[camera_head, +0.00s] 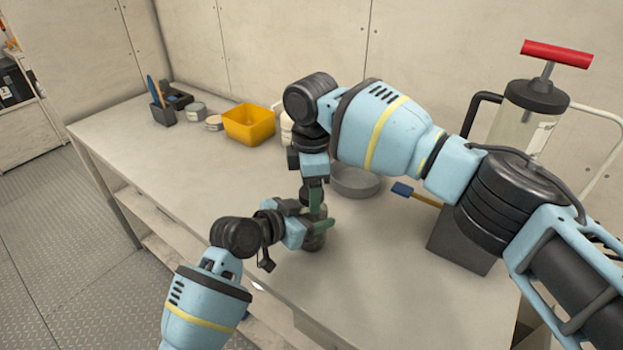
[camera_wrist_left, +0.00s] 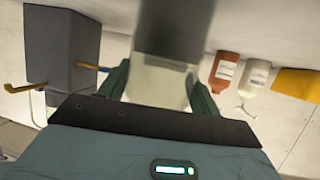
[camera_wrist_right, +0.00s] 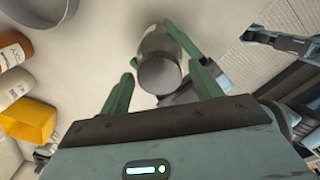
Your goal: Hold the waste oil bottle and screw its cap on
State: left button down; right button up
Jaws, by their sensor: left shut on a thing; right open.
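The waste oil bottle (camera_head: 315,241) stands upright near the table's front edge, partly hidden by my grippers. My left gripper (camera_head: 318,225) is shut on its side. In the left wrist view the bottle (camera_wrist_left: 158,84) sits between the green fingers, pale on one part and dark grey on the other. My right gripper (camera_head: 316,192) hangs above the bottle, fingers pointing down. In the right wrist view its fingers are open on either side of a grey round cap (camera_wrist_right: 159,74) at the bottle's top end. I cannot tell whether the cap is threaded on.
A grey round pan (camera_head: 356,184) lies just behind the bottle, with a blue-ended brush (camera_head: 403,189) right of it. A pump with a red handle (camera_head: 556,54) and a grey box (camera_head: 462,243) stand at right. A yellow bin (camera_head: 249,126) is at the back.

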jog(key=shift+c, duration=0.4)
jog(key=c, duration=0.9)
jog(key=shift+m, duration=1)
jog(key=o, duration=1.1)
jog(key=shift+o, duration=0.2)
jog(key=shift+r, duration=0.15)
notch_tip(320, 180, up, 12)
pick_arm(q)
jog(key=shift+c, duration=1.2)
grip_release()
